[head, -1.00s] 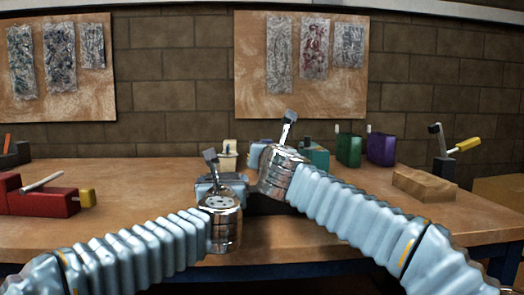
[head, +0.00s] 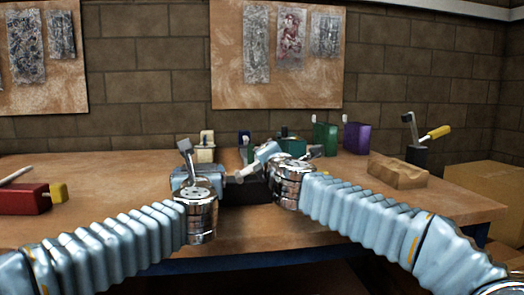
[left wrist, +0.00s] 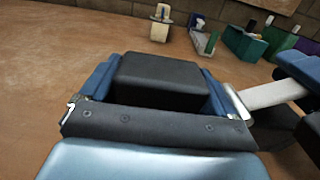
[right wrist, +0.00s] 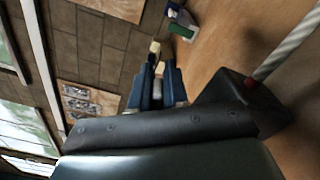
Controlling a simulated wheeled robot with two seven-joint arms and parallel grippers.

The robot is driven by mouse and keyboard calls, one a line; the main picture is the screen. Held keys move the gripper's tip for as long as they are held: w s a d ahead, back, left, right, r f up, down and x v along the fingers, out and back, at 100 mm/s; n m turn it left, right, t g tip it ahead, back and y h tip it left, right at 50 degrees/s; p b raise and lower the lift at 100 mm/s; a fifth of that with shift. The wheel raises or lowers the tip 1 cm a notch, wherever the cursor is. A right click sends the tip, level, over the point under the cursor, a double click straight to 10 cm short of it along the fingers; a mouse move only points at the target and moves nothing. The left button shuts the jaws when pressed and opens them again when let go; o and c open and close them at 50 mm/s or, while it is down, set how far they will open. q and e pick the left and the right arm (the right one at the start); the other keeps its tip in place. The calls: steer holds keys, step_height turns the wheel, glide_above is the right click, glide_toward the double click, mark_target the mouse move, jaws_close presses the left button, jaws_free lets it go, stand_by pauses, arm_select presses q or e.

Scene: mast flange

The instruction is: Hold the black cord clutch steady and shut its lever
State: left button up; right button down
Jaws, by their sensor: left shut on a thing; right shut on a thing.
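The black cord clutch (head: 248,192) stands near the front of the workbench. My left gripper (left wrist: 158,70) is shut on its black body, which fills the space between the two blue fingers in the left wrist view. The clutch's pale lever (head: 246,171) points right and slightly up in the head view. It also shows in the left wrist view (left wrist: 272,95). My right gripper (right wrist: 158,82) is shut on the lever's outer end. A twisted white cord (right wrist: 290,45) with a red band runs from the black block in the right wrist view. My wrists hide part of the clutch.
Behind stand a cream block (head: 205,150), a green one (head: 325,138) and a purple one (head: 358,138). A red one (head: 25,199) lies left. A brown block (head: 398,172) and a black fixture with a yellow handle (head: 418,153) are right.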

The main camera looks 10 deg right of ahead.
arm_select(q)
steer(key=shift+a, duration=0.1)
arm_select(e)
steer(key=shift+d+f+m, duration=0.3)
steer(key=shift+f+m, duration=0.25)
steer(key=shift+m, duration=0.25)
steer(key=c, duration=1.2)
jaws_free()
steer(key=s, duration=1.2)
steer(key=shift+d, duration=0.3)
arm_select(q)
steer(key=o, duration=1.2)
